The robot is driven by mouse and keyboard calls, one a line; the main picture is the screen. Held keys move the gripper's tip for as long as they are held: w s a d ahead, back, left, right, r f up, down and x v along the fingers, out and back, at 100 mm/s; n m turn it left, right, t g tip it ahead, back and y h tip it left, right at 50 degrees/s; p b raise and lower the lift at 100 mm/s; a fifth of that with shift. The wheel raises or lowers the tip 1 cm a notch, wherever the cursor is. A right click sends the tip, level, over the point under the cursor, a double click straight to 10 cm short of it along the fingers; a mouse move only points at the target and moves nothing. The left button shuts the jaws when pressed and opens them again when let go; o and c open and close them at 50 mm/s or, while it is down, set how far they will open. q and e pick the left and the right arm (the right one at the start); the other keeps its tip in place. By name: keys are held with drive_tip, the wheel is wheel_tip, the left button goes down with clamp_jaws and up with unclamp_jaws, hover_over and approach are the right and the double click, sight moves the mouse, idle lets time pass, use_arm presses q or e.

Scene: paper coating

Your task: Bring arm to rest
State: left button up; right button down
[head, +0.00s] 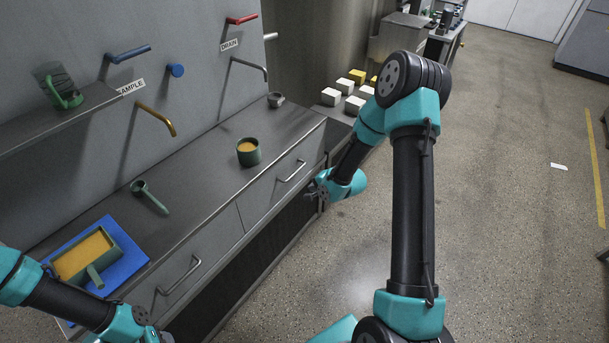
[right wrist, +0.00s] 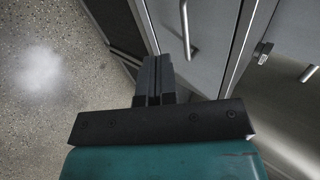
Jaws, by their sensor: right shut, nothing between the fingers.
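My right gripper (head: 318,190) is in front of the counter's front edge, over the floor, near a drawer handle (head: 293,171). In the right wrist view its two dark fingers (right wrist: 154,80) are together with nothing between them. My right arm rises from the bottom, bends at the top and comes down to the gripper. My left arm comes in at the lower left, in front of the counter. The left gripper's fingertips are not clearly seen.
The counter (head: 195,160) holds a green cup (head: 248,152) with orange contents, a green scoop (head: 149,196) and an orange-filled tray (head: 113,243) on a blue mat (head: 131,263). White and yellow blocks (head: 331,97) stand farther back. The floor (head: 510,200) to the right is open.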

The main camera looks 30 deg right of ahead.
drive_tip(key=shift+a, duration=0.1)
drive_tip(key=s+a+f+n+g, duration=0.4)
drive_tip(key=s+a+n, duration=0.2)
drive_tip(key=s+a, duration=0.2)
drive_tip(key=s+a+f+n+g, duration=0.4)
drive_tip(key=s+a+n, duration=0.2)
drive_tip(key=s+a, duration=0.3)
drive_tip(key=s, duration=0.4)
drive_tip(key=shift+s+y, duration=0.15)
drive_tip(key=shift+y, duration=0.15)
